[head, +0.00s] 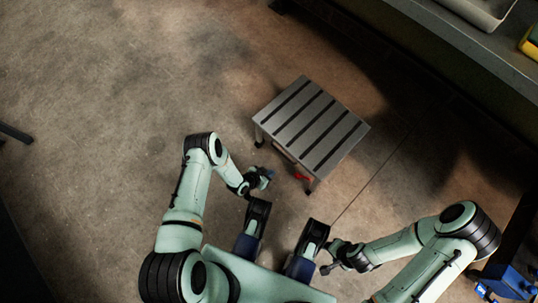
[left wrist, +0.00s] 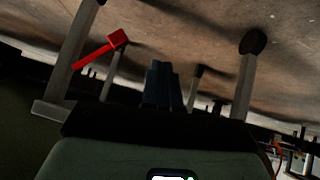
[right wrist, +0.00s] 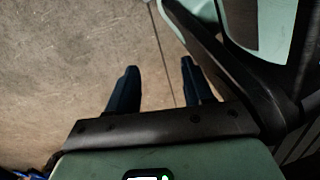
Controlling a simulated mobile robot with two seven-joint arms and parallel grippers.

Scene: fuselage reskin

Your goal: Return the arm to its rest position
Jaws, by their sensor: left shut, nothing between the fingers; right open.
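My left arm is bent on the left of the head view. Its gripper (head: 266,174) is just in front of the low slatted metal platform (head: 312,124). In the left wrist view its dark fingers (left wrist: 162,84) are together with nothing between them. My right arm is bent at the lower right. Its gripper (head: 328,268) is close to my own body. In the right wrist view its two blue-black fingers (right wrist: 157,84) stand apart, with only bare floor between them. Both grippers are empty.
A red object (head: 302,177) is at the platform's near edge; it also shows in the left wrist view (left wrist: 117,38) near the platform's legs. A grey shelf (head: 470,42) runs along the upper right. Blue items (head: 510,280) stand at the lower right.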

